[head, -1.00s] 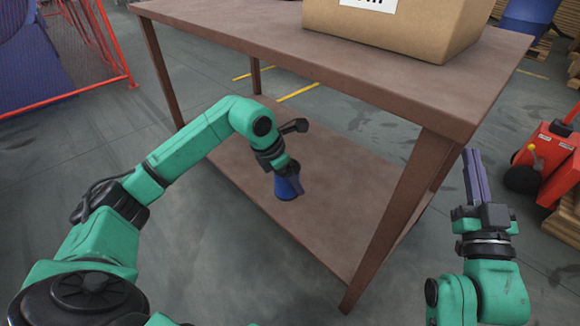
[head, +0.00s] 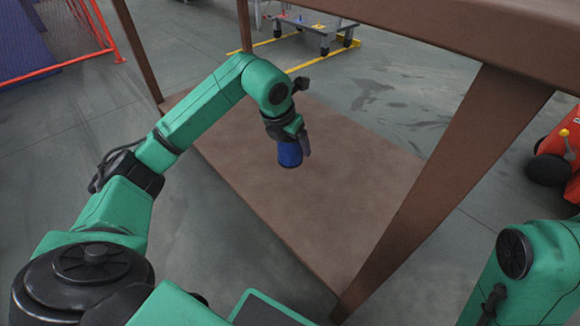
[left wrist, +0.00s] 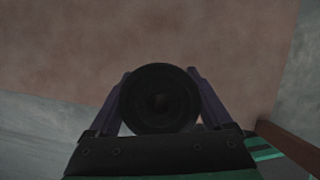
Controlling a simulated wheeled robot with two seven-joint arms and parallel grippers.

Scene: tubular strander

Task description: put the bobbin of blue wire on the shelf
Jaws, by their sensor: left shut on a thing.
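The bobbin of blue wire (head: 289,153) is in my left gripper (head: 297,143), in the space between the table top and the lower shelf (head: 330,190). In the left wrist view its dark round end (left wrist: 160,98) sits between the two fingers, and the left gripper (left wrist: 160,105) is shut on it. The brown shelf (left wrist: 150,40) spreads behind it there. In the head view the bobbin looks upright over the shelf; I cannot tell whether it touches the surface. My right gripper is out of view; only part of its arm shows at lower right.
The table top (head: 460,28) hangs above the shelf. Brown legs (head: 440,190) stand at the front right and at the left (head: 138,50). A wheeled cart (head: 318,30) stands behind, a red machine (head: 560,155) at right, an orange fence (head: 95,30) at upper left. The shelf is otherwise bare.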

